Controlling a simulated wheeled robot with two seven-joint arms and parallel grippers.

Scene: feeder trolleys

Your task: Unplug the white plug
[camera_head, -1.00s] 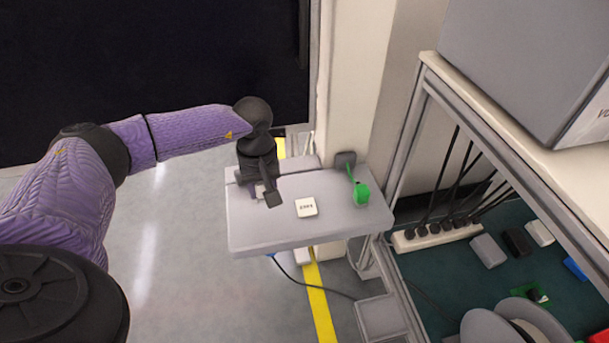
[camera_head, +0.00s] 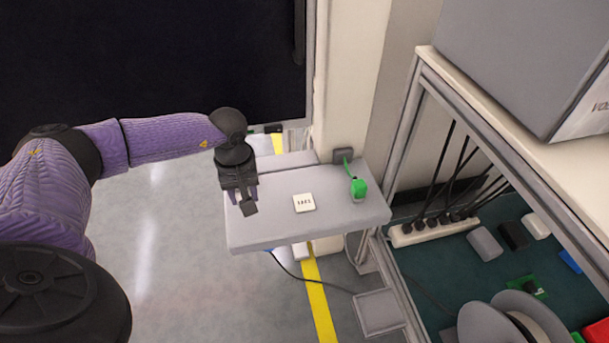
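I cannot make out a white plug for certain. My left gripper (camera_head: 239,202) points down over the left end of the small grey table, left of a white square piece with dark marks (camera_head: 304,203). Its dark fingertips are small, and I cannot tell their gap or whether anything is between them. A white power strip (camera_head: 400,238) at the right holds several black plugs with cables. A green plug-like piece (camera_head: 358,189) stands at the table's right end, with a green cord to a grey wall box (camera_head: 343,156). My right gripper is out of view.
The grey table (camera_head: 290,232) stands against a pale column. At the right, a metal-framed shelf carries a large grey box (camera_head: 520,60). Below are a grey reel (camera_head: 490,325) and several small blocks, one white (camera_head: 536,226). Open floor lies at the left.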

